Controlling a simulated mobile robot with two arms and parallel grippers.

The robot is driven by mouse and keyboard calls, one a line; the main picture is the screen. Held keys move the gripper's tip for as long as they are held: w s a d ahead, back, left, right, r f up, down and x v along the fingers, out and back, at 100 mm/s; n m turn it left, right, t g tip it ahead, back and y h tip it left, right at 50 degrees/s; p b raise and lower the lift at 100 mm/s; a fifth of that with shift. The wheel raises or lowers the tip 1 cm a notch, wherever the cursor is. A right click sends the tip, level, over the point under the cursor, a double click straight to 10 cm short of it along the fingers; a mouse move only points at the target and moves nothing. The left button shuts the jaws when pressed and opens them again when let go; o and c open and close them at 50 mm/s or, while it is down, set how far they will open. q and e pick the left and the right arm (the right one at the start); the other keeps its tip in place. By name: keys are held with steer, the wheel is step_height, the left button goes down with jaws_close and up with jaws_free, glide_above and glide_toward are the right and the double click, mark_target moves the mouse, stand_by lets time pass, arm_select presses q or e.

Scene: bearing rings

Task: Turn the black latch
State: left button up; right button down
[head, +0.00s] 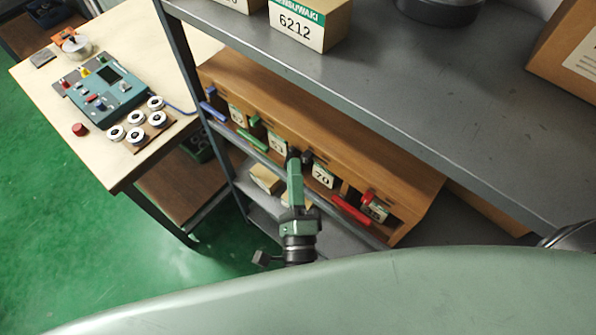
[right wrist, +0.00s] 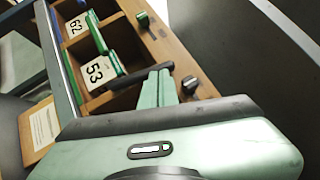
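The black latch (head: 306,157) is a small dark knob on the front of a wooden cabinet (head: 330,143). In the right wrist view the black latch (right wrist: 189,85) stands just right of my fingers. My right gripper (head: 294,160) reaches up to the cabinet front, its tip close beside the latch on its left. The right gripper's green fingers (right wrist: 160,80) look together in the wrist view, with nothing seen between them. Whether they touch the latch I cannot tell. A black bar (right wrist: 138,77) is partly hidden behind the fingers. My left gripper is not in view.
The cabinet also has blue, green (head: 255,120) and red (head: 369,197) latches, with numbered boxes (head: 322,177) inside. A grey shelf (head: 400,75) lies above the cabinet. A workbench (head: 45,85) with white rings and a teal device (head: 105,92) stands at left.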

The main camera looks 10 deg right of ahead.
steer(key=shift+w+a+r, duration=0.15)
steer(key=shift+w+r, duration=0.05)
steer(key=shift+r, duration=0.1)
steer(key=shift+w, duration=0.1)
stand_by(0.5)
steer(key=b+v, duration=0.3)
steer(key=v, duration=0.4)
step_height(320, 180, down, 32)
steer(key=s+a+n+g+y+b, duration=0.1)
steer(key=s+a+n+g+y, duration=0.15)
steer(key=n+g+y, duration=1)
steer(key=s+d+f+n+g+h, duration=0.1)
steer(key=s+d+f+n+h, duration=0.3)
steer(key=f, duration=0.4)
steer(key=s+d+f+n+g+h, duration=0.1)
steer(key=s+d+f+n+h, duration=0.1)
steer(key=s+d+f+n, duration=0.4)
steer(key=s+d+f+n+g+h+b, duration=0.1)
steer(key=s+d+f+n+g+h, duration=0.2)
steer(key=s+d+f, duration=0.6)
steer(key=s+d+g, duration=0.1)
steer(key=s+g, duration=0.1)
steer(key=s, duration=0.2)
steer(key=shift+f, duration=0.4)
